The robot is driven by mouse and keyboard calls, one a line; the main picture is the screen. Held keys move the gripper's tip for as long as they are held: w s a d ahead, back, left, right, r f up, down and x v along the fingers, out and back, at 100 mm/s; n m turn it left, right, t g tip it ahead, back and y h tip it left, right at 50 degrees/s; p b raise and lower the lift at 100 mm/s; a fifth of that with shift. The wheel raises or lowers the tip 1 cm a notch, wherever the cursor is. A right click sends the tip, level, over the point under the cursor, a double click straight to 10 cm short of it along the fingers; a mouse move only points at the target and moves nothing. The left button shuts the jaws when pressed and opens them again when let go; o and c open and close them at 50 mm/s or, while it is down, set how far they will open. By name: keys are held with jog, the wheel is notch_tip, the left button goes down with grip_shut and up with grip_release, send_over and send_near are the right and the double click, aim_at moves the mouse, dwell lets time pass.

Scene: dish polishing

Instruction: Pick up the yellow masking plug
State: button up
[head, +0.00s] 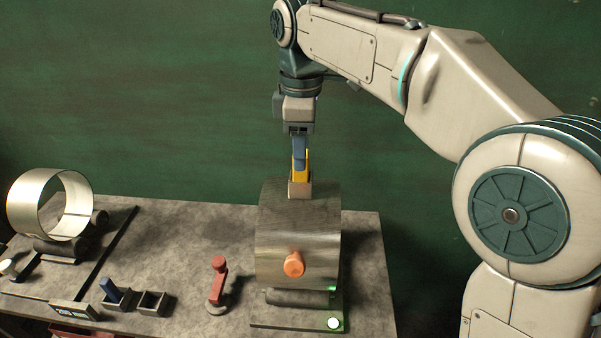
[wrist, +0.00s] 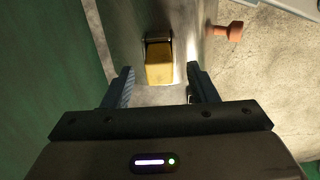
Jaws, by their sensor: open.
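The yellow masking plug (head: 303,172) stands upright at a light brown block on top of a metal drum (head: 280,248). In the wrist view the yellow plug (wrist: 159,68) shows as a yellow block between and slightly ahead of my fingers. My gripper (head: 299,172) points straight down over the drum, with a dark finger in front of the plug in the head view. In the wrist view my gripper (wrist: 160,75) is open, with a gap on each side of the plug. I see no contact; the plug's lower end is hidden.
An orange plug (head: 294,263) sticks out of the drum's front. A red lever (head: 218,282) and small bins (head: 151,303), one holding a blue piece (head: 109,289), stand to the left. A hollow metal ring (head: 48,205) rests at the far left. The green wall (head: 160,100) is behind.

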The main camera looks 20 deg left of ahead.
aim_at(301, 173)
notch_tip(301, 173, down, 4)
jog(key=shift+f, duration=0.1)
jog(key=c, duration=1.1)
